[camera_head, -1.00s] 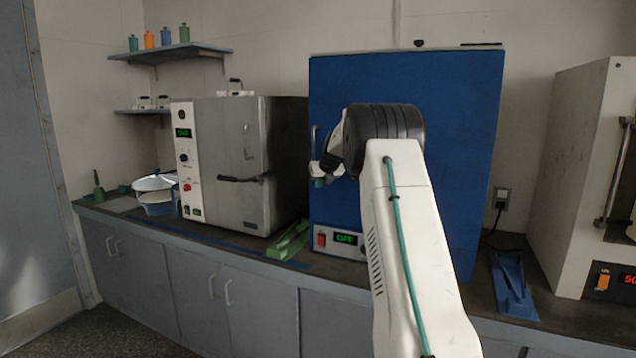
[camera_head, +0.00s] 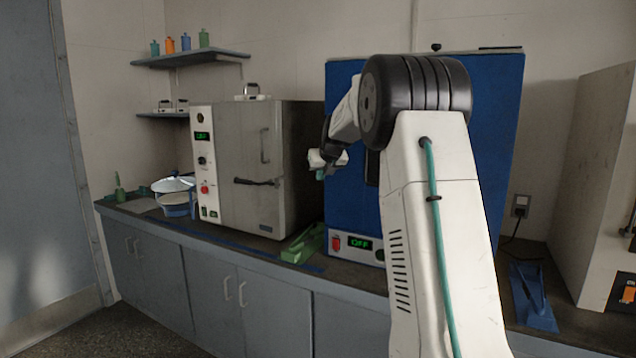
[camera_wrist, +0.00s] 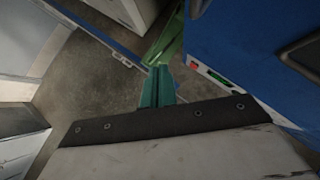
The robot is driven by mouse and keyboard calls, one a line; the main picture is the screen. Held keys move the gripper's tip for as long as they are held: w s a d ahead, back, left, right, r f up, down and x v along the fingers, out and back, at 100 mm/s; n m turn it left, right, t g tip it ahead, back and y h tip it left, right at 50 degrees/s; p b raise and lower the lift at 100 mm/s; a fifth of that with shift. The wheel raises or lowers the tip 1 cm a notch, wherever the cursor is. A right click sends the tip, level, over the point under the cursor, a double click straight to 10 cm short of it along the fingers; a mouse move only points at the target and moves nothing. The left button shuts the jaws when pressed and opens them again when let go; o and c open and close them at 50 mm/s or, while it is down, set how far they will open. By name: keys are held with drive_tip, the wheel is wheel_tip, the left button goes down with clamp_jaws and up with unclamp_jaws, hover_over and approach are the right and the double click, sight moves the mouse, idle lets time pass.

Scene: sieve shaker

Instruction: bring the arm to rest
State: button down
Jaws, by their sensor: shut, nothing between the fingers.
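My arm stands raised in the head view, its white link upright and its black elbow in front of the blue oven. My gripper (camera_head: 319,174) hangs at the left of the elbow, in front of the gap between the grey oven and the blue oven. In the wrist view its teal fingers (camera_wrist: 157,84) are together with nothing between them. Much of the wrist is hidden behind the elbow in the head view.
The blue oven (camera_head: 500,130) and the grey oven (camera_head: 240,170) stand on the dark counter. A green holder (camera_head: 303,244) lies between them and a blue holder (camera_head: 532,298) lies at right. A pan with a lid (camera_head: 176,197) sits at left. Floor shows below the fingers.

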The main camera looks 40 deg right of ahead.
drive_tip(key=shift+a+r, duration=0.1)
drive_tip(key=shift+a, duration=0.05)
drive_tip(key=s+a+f+n+g+y, duration=0.35)
drive_tip(key=s+a+f+n, duration=0.35)
drive_tip(key=s+a+n, duration=0.8)
drive_tip(key=s+a+f+n+g, duration=0.1)
drive_tip(key=s+a+n, duration=1.1)
drive_tip(key=s, duration=0.4)
drive_tip(key=s+a+n+g, duration=0.2)
drive_tip(key=s+a+n, duration=1)
drive_tip(key=s, duration=0.4)
drive_tip(key=shift+f+n, duration=0.4)
drive_tip(key=shift+n, duration=0.4)
drive_tip(key=shift+s+d, duration=0.1)
drive_tip(key=shift+s, duration=0.05)
